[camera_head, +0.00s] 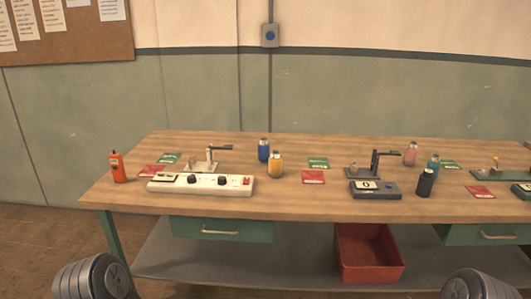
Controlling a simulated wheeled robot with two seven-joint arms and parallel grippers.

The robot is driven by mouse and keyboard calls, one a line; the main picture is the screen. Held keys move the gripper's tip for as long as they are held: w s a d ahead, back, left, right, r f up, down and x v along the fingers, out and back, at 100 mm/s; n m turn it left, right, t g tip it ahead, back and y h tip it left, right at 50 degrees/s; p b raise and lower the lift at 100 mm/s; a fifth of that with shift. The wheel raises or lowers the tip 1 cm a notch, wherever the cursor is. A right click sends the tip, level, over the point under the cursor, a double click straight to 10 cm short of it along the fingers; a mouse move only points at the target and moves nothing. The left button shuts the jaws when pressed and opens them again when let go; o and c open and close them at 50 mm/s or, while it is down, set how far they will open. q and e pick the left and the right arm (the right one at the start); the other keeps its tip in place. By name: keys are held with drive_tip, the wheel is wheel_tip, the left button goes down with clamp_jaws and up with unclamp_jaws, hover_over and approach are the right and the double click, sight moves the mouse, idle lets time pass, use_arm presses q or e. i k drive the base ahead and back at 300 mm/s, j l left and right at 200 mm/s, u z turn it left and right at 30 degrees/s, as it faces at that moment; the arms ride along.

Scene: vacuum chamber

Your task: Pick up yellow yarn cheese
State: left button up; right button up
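The yellow yarn cheese (276,165) stands upright on the wooden workbench (330,205), near the middle, with a grey top end. A blue yarn cheese (263,150) stands close behind it and slightly left. A white device (200,184) with dark knobs lies just left of the yellow one. Only dark rounded parts of my arms show at the bottom left and bottom right edges, well short of the bench top. My gripper fingers are not visible.
Pink (410,153), teal (433,162) and black (425,182) cheeses stand to the right. A grey scale (375,190) sits right of centre, an orange bottle (118,167) far left. Red and green cards lie about. A red bin (370,274) is below.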

sight(274, 159)
drive_tip(key=i+j, duration=0.1)
drive_tip(key=i, duration=0.4)
drive_tip(key=i+j, duration=0.1)
drive_tip(key=i, duration=0.45)
drive_tip(key=z, duration=1.05)
